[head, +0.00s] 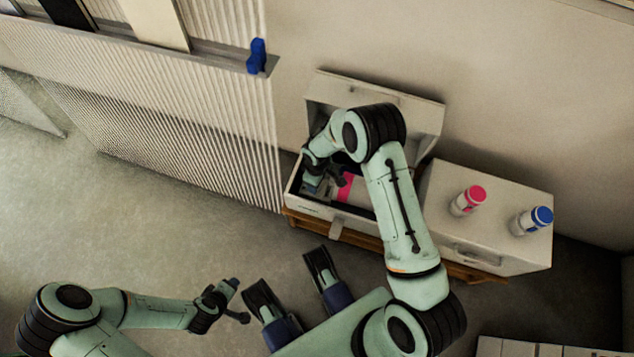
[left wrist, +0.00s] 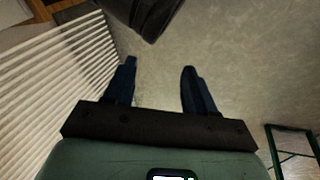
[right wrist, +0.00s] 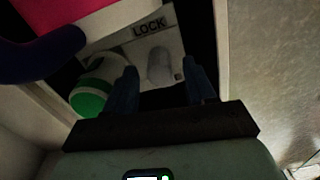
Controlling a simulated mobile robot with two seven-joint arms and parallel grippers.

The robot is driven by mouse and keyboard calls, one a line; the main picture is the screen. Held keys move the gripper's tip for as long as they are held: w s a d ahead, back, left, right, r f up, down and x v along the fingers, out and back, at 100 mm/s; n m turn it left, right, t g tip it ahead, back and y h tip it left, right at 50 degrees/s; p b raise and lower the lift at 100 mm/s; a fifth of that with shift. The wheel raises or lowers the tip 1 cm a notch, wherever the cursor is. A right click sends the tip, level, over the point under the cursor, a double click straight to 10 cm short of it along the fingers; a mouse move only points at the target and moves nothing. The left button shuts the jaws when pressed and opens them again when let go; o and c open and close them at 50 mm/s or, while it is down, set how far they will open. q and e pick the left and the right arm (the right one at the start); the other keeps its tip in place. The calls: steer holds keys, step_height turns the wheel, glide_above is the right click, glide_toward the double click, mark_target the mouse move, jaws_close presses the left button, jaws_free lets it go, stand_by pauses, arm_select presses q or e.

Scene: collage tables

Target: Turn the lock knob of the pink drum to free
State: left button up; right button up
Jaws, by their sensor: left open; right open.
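The pink drum (head: 351,190) lies in the open white case, partly hidden by my right arm. In the right wrist view its pink side (right wrist: 50,18) fills the upper left corner. Beside it a pale plate is marked LOCK (right wrist: 149,27), with a grey rounded lock knob (right wrist: 157,66) below the word. My right gripper (head: 318,183) is down in the case; in its wrist view the open fingers (right wrist: 160,80) stand either side of the knob. I cannot tell whether they touch it. My left gripper (head: 236,302) is open and empty over the floor, far from the case.
A green and white round part (right wrist: 92,88) sits left of the knob. The case's raised lid (head: 420,110) stands behind. A pink-capped bottle (head: 468,200) and a blue-capped bottle (head: 532,220) stand on the white cabinet at right.

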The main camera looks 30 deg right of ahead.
arm_select(q)
steer(key=shift+g+h, duration=0.4)
steer(key=shift+g, duration=0.3)
steer(key=s+r, duration=0.1)
steer(key=s+d+r+p, duration=0.2)
steer(key=s, duration=0.1)
steer(key=shift+s+d, duration=0.1)
arm_select(e)
step_height(320, 180, up, 11)
steer(key=shift+f, duration=0.15)
